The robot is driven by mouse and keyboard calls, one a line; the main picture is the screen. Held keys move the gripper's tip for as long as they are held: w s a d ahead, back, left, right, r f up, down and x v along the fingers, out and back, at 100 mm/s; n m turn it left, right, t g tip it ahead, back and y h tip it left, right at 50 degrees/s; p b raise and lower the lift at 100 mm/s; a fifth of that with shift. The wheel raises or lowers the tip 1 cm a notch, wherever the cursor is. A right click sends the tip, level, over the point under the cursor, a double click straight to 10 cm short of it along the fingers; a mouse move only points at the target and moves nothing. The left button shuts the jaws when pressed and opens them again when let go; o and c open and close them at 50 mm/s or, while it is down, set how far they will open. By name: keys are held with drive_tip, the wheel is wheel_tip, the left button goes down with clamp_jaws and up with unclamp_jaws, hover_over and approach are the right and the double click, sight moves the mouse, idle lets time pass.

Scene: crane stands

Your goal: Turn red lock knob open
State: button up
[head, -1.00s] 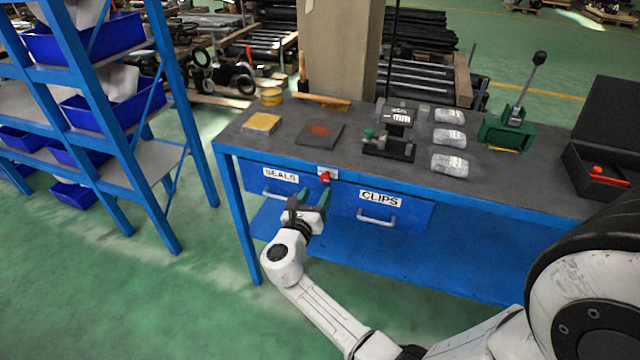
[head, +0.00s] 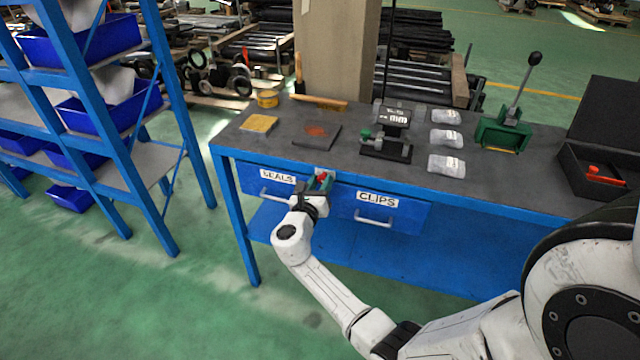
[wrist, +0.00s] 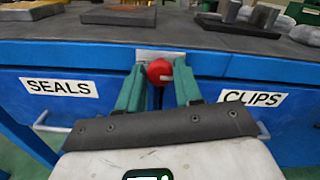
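The red lock knob (wrist: 159,71) sits on a pale plate (wrist: 148,55) at the bench's front edge, between the SEALS drawer (wrist: 70,92) and the CLIPS drawer (wrist: 235,120). In the wrist view my gripper (wrist: 159,80) has its green fingers apart, one on each side of the knob. Gaps seem to show between the fingers and the knob; I cannot tell whether either finger touches it. In the head view the knob (head: 321,178) shows partly between the fingers of my gripper (head: 320,181). Both drawers look closed.
A blue shelf rack (head: 170,130) stands left. Open floor lies in front.

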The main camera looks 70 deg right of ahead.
clamp_jaws()
